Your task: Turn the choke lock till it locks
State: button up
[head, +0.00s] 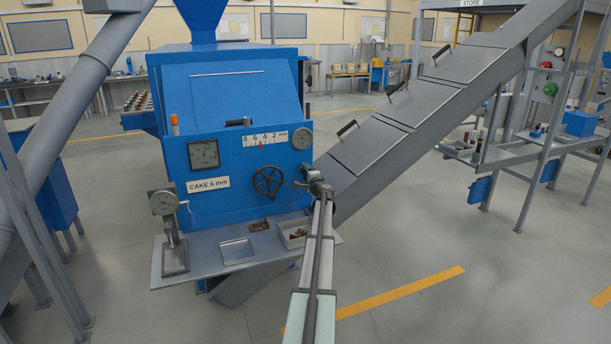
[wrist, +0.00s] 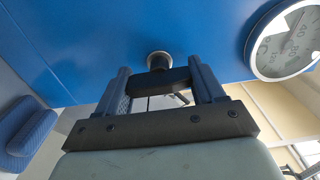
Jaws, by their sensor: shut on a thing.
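The choke lock is a small dark handle on a round metal boss at the right side of the blue machine's front panel. In the wrist view the choke lock (wrist: 158,61) shows its boss against the blue panel, with the dark handle lying crosswise between my fingers. My gripper (wrist: 161,80) is shut on this handle, one finger at each end of it. In the head view my gripper (head: 318,186) is at the panel's right edge and hides most of the lock. I cannot tell the lock's turn angle.
A black handwheel (head: 267,181) is just left of my gripper. A round dial (head: 302,139) is above it, also in the wrist view (wrist: 287,40). A grey inclined auger casing (head: 380,142) rises at the right. A shelf (head: 205,262) with trays juts out below.

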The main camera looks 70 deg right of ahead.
jog(key=shift+s+d+r, duration=0.2)
jog(key=shift+s+d, duration=0.05)
jog(key=shift+d, duration=0.05)
jog(key=o, duration=0.9)
jog(key=shift+o, duration=0.7)
jog(key=shift+a+f, duration=0.15)
jog(key=v, duration=1.3)
jog(key=shift+s+a, duration=0.2)
jog(key=shift+a, duration=0.1)
